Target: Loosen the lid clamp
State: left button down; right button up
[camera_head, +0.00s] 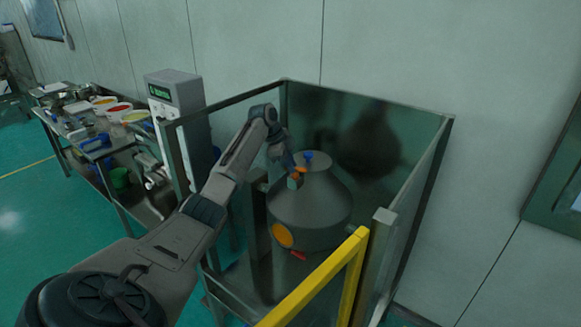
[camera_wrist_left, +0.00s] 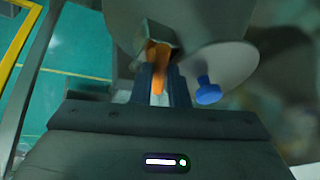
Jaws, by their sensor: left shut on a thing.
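The sieve vessel (camera_head: 318,205) is a grey metal body with a cone-shaped top, standing inside a metal frame in the head view. The orange lid clamp (camera_head: 297,175) sits near its top, beside a blue knob (camera_head: 308,156). My left gripper (camera_head: 291,168) reaches in from the left to the clamp. In the left wrist view the gripper (camera_wrist_left: 162,92) is shut on the orange clamp handle (camera_wrist_left: 159,62), which runs up under a grey metal bracket. The blue knob (camera_wrist_left: 208,91) is just to the right of the fingers, apart from them. My right gripper is not in view.
Metal panels and posts (camera_head: 380,250) stand around the vessel, with a yellow rail (camera_head: 318,280) in front. A grey control cabinet (camera_head: 180,115) stands behind my left arm. A table (camera_head: 85,125) with several bowls is at the far left.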

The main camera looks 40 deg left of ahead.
pick_arm(q)
jog(key=m, duration=0.1)
jog(key=m+g+h+b, duration=0.1)
jog(key=m, duration=0.1)
jog(key=m+b, duration=0.1)
jog(key=shift+w+a+m+h, duration=0.25)
jog(key=shift+w+m+h, duration=0.05)
jog(key=shift+m, duration=0.1)
jog(key=shift+b, duration=0.3)
jog(key=shift+r+m+g, duration=0.1)
jog(key=shift+m+g, duration=0.2)
jog(key=shift+m, duration=0.1)
jog(key=c, duration=1.4)
grip_release()
jog(key=shift+s+a+r+b, duration=0.1)
jog(key=shift+a+r+b, duration=0.25)
jog(key=shift+b, duration=0.2)
jog(key=b+v, duration=0.3)
jog(key=v, duration=0.6)
jog(key=shift+r, duration=0.4)
